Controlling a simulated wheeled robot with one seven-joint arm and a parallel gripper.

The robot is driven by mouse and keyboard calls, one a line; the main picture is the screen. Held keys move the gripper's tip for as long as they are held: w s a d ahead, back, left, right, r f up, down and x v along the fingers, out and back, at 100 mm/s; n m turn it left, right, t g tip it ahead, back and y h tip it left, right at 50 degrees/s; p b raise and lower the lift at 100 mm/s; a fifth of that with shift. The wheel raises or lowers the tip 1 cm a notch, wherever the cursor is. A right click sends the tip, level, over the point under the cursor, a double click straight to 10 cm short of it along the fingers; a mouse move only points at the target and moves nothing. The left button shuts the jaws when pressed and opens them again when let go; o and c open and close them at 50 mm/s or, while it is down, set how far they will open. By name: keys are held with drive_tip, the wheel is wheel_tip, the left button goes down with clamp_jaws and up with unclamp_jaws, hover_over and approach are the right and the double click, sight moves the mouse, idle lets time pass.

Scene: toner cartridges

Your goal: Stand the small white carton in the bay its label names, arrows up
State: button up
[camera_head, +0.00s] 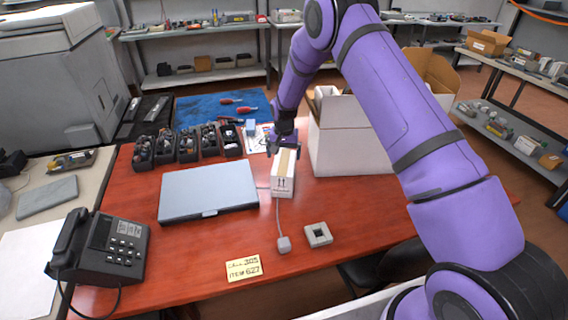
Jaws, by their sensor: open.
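The small white carton (282,186) rests on the red table near the middle. A tan strip runs along its top, and its near face carries dark arrows that appear to point up. My gripper (284,148) is over the carton's far end, pointing down. It is open; whether its fingers touch the carton cannot be told. A larger white box (350,152) with raised flaps stands just right of the carton; its inside is hidden. I cannot make out bay markings or the carton's label text.
A closed grey-blue laptop-like case (208,190) lies left of the carton. Several black bins (187,146) stand behind it. A cable with a grey end (284,244), a small grey square block (318,234), a yellow note (243,268) and a black phone (100,248) occupy the front.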

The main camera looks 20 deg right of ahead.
wheel_tip(320, 180, up, 6)
drive_tip(key=shift+f, duration=0.1)
